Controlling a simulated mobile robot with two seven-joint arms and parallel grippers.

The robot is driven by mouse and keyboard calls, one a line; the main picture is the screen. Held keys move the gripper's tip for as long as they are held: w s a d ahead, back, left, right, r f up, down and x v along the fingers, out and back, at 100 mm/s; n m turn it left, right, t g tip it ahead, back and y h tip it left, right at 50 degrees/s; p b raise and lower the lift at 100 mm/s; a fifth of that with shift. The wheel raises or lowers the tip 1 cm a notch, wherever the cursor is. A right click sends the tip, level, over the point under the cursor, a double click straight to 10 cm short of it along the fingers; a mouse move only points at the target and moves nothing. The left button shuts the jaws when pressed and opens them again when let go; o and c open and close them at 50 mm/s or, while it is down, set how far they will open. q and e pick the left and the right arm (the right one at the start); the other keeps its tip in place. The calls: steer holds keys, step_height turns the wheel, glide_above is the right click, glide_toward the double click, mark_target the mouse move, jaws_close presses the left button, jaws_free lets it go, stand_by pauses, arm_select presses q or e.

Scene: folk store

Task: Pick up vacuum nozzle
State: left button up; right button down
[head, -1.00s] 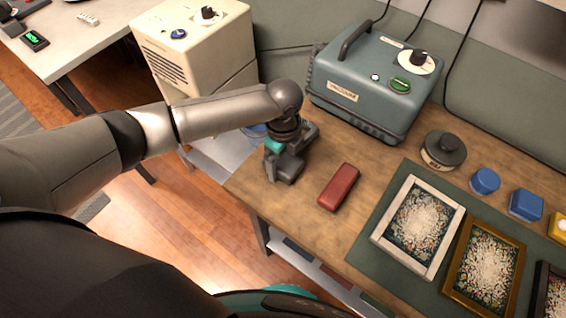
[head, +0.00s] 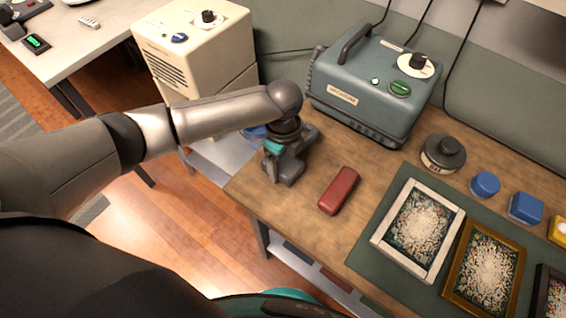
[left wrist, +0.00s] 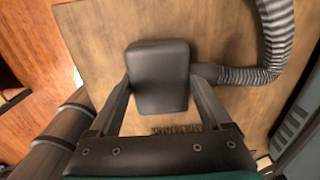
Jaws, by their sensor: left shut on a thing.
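The vacuum nozzle (left wrist: 160,78) is a dark grey rounded block with a bristle strip along its near edge. A ribbed grey hose (left wrist: 275,40) runs from its right side in the left wrist view. My left gripper (left wrist: 160,92) is shut on the nozzle, with one finger against each side. In the head view, my left gripper (head: 284,172) is low over the left end of the wooden table, and the nozzle is largely hidden by it. I cannot tell whether the nozzle touches the tabletop. My right gripper is in neither view.
A blue-grey vacuum unit (head: 345,98) stands behind the gripper. A red block (head: 339,190) lies close to its right. A dark round knobbed object (head: 443,152) and framed pieces on a green mat (head: 378,232) are further right. A cream cabinet (head: 205,60) stands behind left.

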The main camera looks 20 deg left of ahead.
mark_target(283, 162)
arm_select(q)
step_height(283, 162, up, 19)
steer(key=p, duration=0.3)
steer(key=shift+r+p, duration=0.2)
steer(key=shift+p, duration=0.2)
